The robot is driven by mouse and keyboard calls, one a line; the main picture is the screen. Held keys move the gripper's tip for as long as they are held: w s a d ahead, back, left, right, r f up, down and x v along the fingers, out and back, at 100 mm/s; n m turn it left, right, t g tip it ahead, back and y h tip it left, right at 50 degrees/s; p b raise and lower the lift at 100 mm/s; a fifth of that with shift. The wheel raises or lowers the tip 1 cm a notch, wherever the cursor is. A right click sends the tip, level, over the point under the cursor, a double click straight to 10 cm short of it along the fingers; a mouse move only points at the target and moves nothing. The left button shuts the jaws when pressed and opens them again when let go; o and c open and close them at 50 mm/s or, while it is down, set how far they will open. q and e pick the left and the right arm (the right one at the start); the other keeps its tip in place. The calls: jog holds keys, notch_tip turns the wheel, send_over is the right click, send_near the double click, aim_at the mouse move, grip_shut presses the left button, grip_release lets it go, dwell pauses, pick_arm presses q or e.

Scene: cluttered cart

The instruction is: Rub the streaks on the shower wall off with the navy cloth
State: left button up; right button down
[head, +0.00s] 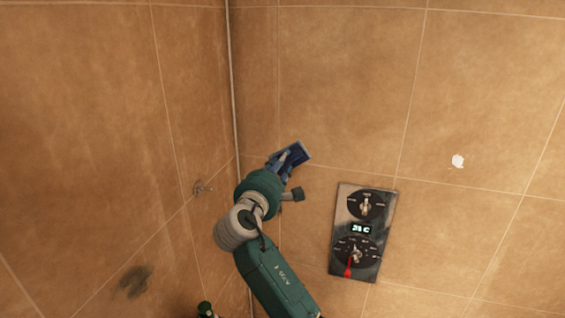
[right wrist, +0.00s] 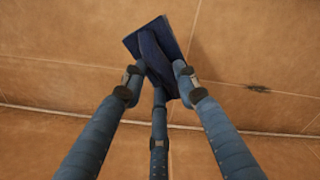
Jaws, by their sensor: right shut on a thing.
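The navy cloth (head: 294,154) is at my right gripper (head: 286,163) near the wall corner in the head view. The left shower wall (head: 80,120) has a dark smudge (head: 133,281) low down and a small grey mark (head: 202,188) near the corner. A small dark mark (right wrist: 258,88) shows right of the cloth in the wrist view. My left gripper is not in view.
A shower control panel (head: 363,232) with two dials and a display is on the right wall, right of my arm. A whitish spot (head: 458,161) is farther right. A small dark green thing (head: 205,309) shows at the bottom edge. The upper walls are clear.

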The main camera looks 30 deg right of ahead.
jog(key=v, duration=0.3)
dwell(0.5)
